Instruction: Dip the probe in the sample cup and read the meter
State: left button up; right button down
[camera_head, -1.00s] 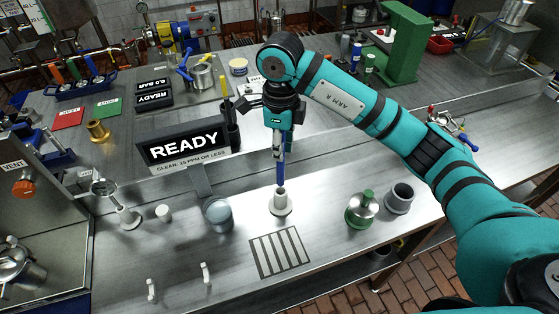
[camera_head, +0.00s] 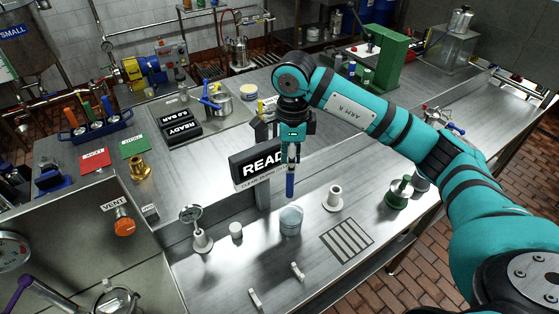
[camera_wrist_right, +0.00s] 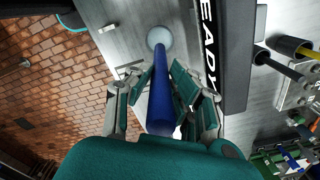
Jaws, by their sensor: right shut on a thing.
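My right gripper (camera_head: 292,152) is shut on the blue probe (camera_head: 290,185), which hangs upright with its tip pointing down. The probe also shows between the fingers in the right wrist view (camera_wrist_right: 160,95). The sample cup (camera_head: 291,221), a grey-blue cup, stands on the steel bench just below the probe tip. In the right wrist view the cup (camera_wrist_right: 159,38) shows beyond the probe's far end; I cannot tell whether the tip is inside it. The meter (camera_head: 257,167) behind the probe reads "READ", its right part hidden by my gripper. My left gripper is not in view.
A pale cylindrical holder (camera_head: 334,198) stands right of the cup, near a striped mat (camera_head: 347,239). A small white cup (camera_head: 236,230) and a round gauge on a stand (camera_head: 198,230) are to the left. A green-topped vessel (camera_head: 398,193) stands further right.

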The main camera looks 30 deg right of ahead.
aim_at(292, 196)
jog(key=shift+d+f, duration=0.5)
jog(key=shift+d, duration=0.05)
jog(key=f+b, duration=0.2)
jog(key=f, duration=0.1)
jog(key=shift+a, duration=0.2)
jog(key=shift+f, duration=0.65)
jog(key=shift+d+f+b, duration=0.1)
jog(key=shift+f+b, duration=0.6)
jog(key=shift+f, duration=0.05)
notch_tip(292, 196, down, 3)
jog(key=b, duration=0.3)
jog(key=shift+f, duration=0.15)
pick_arm(q)
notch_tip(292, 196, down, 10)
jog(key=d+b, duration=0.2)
jog(key=b, duration=0.1)
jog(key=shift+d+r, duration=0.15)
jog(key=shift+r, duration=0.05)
pick_arm(e)
jog(key=shift+f, duration=1.95)
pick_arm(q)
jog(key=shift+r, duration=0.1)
pick_arm(e)
jog(key=shift+r, duration=0.1)
